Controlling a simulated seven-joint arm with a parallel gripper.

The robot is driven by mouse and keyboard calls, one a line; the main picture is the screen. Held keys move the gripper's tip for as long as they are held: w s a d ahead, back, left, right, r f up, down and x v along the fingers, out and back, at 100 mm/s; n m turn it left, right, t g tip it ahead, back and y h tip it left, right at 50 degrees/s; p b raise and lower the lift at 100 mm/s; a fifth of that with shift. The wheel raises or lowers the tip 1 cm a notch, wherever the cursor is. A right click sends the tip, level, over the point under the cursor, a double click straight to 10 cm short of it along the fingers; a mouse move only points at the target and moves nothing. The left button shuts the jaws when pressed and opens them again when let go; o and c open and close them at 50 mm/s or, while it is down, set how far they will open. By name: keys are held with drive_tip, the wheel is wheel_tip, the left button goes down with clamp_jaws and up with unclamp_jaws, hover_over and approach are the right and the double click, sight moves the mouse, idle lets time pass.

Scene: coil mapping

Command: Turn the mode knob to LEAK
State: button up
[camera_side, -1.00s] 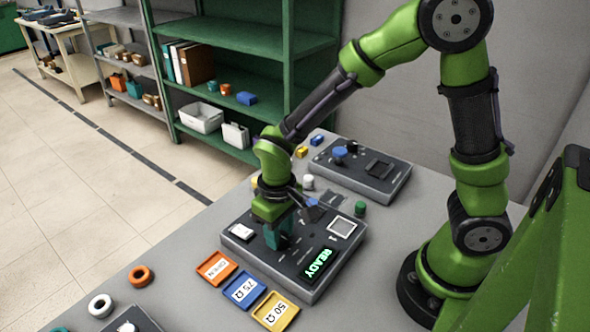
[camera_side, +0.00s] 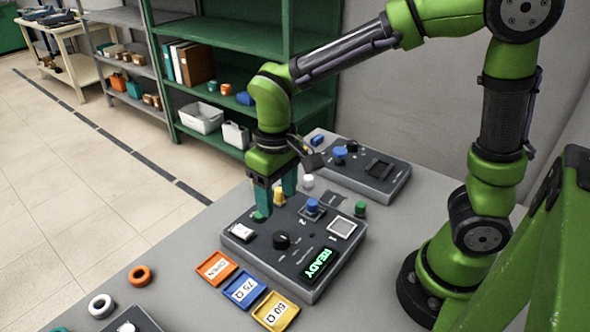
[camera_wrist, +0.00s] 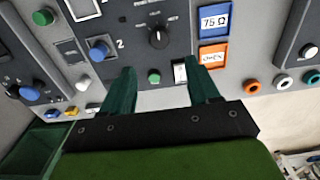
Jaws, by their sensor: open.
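The mode knob appears to be the black round knob (camera_side: 282,240) on the grey control panel (camera_side: 240,252). It also shows in the wrist view (camera_wrist: 159,38), with a pale pointer mark aimed roughly toward the top of the picture. The small labels around it are too small to read. My gripper (camera_side: 277,200) is open and empty, raised above the panel's back-left part and clear of the knob. In the wrist view its teal fingers (camera_wrist: 161,76) are spread below the knob, with a green button (camera_wrist: 154,76) visible between them.
The panel display (camera_side: 320,263) reads READY. A blue knob (camera_side: 312,206) and a white square (camera_side: 342,227) are on the panel. Orange, blue and yellow trays (camera_side: 276,311) lie in front. A second panel (camera_side: 365,180) stands behind. Orange and white rings lie at the left.

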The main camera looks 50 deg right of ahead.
wheel_tip(320, 180, up, 7)
drive_tip(key=shift+f, duration=0.15)
drive_tip(key=s+d+r+m+t+y, duration=0.2)
drive_tip(key=s+d+m+t, duration=0.2)
drive_tip(key=s+d+t, duration=0.3)
drive_tip(key=shift+s+d+r, duration=0.3)
drive_tip(key=shift+s+d, duration=0.1)
drive_tip(key=shift+s, duration=0.1)
idle(0.9)
